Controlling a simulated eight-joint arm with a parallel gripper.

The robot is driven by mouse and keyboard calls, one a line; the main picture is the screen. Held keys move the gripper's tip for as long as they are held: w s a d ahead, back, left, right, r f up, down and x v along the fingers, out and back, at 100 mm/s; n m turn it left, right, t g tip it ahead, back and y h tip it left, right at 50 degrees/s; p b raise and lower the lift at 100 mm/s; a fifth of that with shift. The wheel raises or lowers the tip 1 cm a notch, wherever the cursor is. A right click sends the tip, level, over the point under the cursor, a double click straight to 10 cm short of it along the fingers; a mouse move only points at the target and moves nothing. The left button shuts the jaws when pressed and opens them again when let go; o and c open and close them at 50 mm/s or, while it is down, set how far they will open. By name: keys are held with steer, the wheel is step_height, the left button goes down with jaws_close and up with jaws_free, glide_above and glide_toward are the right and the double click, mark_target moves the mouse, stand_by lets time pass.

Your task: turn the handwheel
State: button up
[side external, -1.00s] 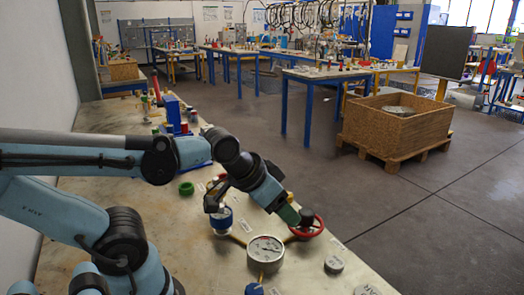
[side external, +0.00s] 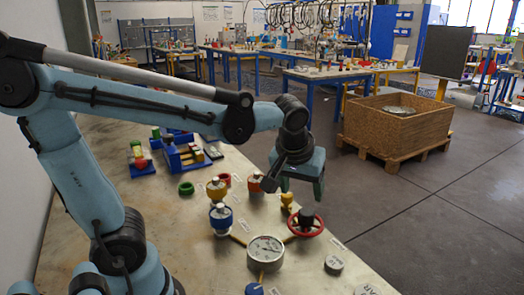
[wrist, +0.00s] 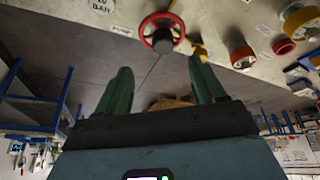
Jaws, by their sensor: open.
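The handwheel has a red rim and a dark hub. In the side external view the handwheel (side external: 306,218) stands at the right end of a brass-coloured pipe on the bench. In the wrist view the handwheel (wrist: 162,38) is at top centre, beyond the fingertips. My gripper (side external: 301,190) hangs over the bench just above and behind the wheel, its green fingers pointing down. In the wrist view my gripper (wrist: 160,70) has its two green fingers spread, with nothing between them. It appears clear of the wheel.
A round pressure gauge (side external: 265,249) sits left of the wheel. A blue-collared valve (side external: 221,217), an orange valve (side external: 216,190) and a red-orange valve (side external: 256,182) stand nearby. A small yellow fitting (side external: 287,200) is close behind the wheel. The bench's right edge is near.

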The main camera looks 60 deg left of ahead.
mark_target(306, 212)
steer(key=w+a+f, duration=0.1)
steer(key=f, duration=0.2)
steer(key=w+a+f+n, duration=0.1)
steer(key=w+f, duration=0.1)
steer(key=f, duration=0.2)
steer(key=w+a+f+n, duration=0.1)
steer(key=w+f, duration=0.1)
steer(key=f, duration=0.2)
steer(key=shift+a+f+g+y, duration=0.1)
steer(key=shift+a+g+y, duration=0.15)
steer(key=shift+g+y, duration=0.15)
steer(key=shift+c, duration=0.3)
steer(key=c, duration=1)
